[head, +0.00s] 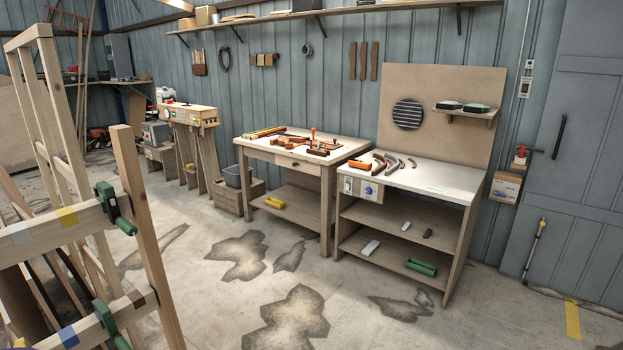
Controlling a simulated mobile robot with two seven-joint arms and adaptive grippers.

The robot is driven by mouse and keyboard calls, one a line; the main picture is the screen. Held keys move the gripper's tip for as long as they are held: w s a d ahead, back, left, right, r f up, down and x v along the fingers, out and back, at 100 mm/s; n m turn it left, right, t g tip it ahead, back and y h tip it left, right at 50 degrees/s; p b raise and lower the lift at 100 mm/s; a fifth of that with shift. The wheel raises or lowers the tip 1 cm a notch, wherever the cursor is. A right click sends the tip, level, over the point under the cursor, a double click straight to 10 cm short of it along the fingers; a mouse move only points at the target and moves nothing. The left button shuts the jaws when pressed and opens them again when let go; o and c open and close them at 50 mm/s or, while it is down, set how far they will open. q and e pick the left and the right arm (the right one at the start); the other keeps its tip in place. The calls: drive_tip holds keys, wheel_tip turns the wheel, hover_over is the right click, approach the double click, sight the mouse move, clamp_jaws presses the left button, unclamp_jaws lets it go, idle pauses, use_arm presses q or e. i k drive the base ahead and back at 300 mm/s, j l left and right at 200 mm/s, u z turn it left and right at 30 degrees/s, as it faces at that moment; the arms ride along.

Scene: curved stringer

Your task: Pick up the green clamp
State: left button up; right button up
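Two green clamps show on the wooden frame at the left of the head view. The upper green clamp (110,203) sits where a horizontal rail meets an upright post, with its handle pointing down to the right. The lower green clamp (106,322) sits on the lower rail near the bottom edge, partly cut off by the picture. The wooden frame (142,215) has rails marked with coloured tape. Neither of my grippers is in view, so their distance from the clamps cannot be seen.
A wooden table (345,150) with tools stands in the middle. A white-topped workbench (440,186) with lower shelves stands to its right; a green object (421,267) lies on its bottom shelf. The concrete floor (200,300) between frame and benches is open, with stained patches.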

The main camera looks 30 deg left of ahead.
sight(103, 189)
drive_tip(key=i+u, duration=0.4)
drive_tip(key=i+l+u, duration=0.15)
drive_tip(key=i+u, duration=0.25)
drive_tip(key=i+l+u, duration=0.25)
drive_tip(key=u, duration=0.15)
drive_tip(key=i+l+u, duration=0.2)
drive_tip(key=u, duration=0.2)
drive_tip(key=i+l+u, duration=0.45)
drive_tip(key=u, duration=0.3)
drive_tip(key=l, duration=0.1)
